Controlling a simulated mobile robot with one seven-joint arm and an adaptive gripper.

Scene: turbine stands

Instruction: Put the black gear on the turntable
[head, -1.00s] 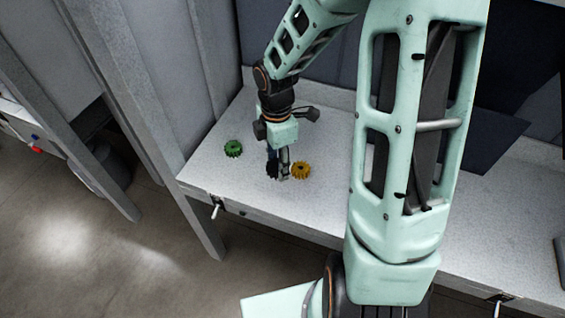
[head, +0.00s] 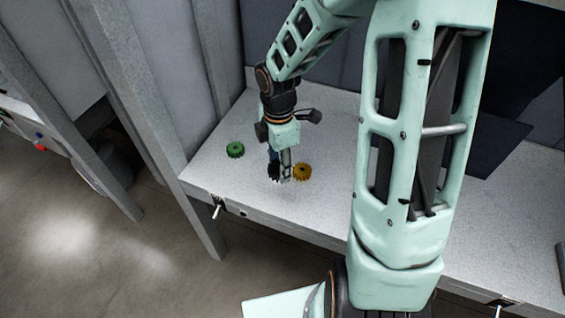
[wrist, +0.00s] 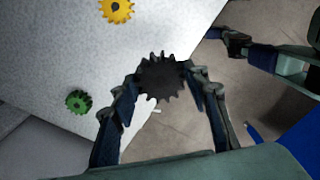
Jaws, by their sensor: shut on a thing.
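The black gear (wrist: 162,78) is between the fingertips of my gripper (wrist: 163,82) in the wrist view, and the jaws are shut on it. In the head view the black gear (head: 274,171) shows partly behind my gripper (head: 280,170), over the front part of the grey bench. I cannot tell for sure whether the gear is clear of the bench top. The turntable is not seen in these frames.
A green gear (head: 235,149) lies on the bench (head: 215,170) to the left of my gripper. A yellow gear (head: 302,171) is just to its right. The bench's front edge is close. A grey post stands at the bench's left corner.

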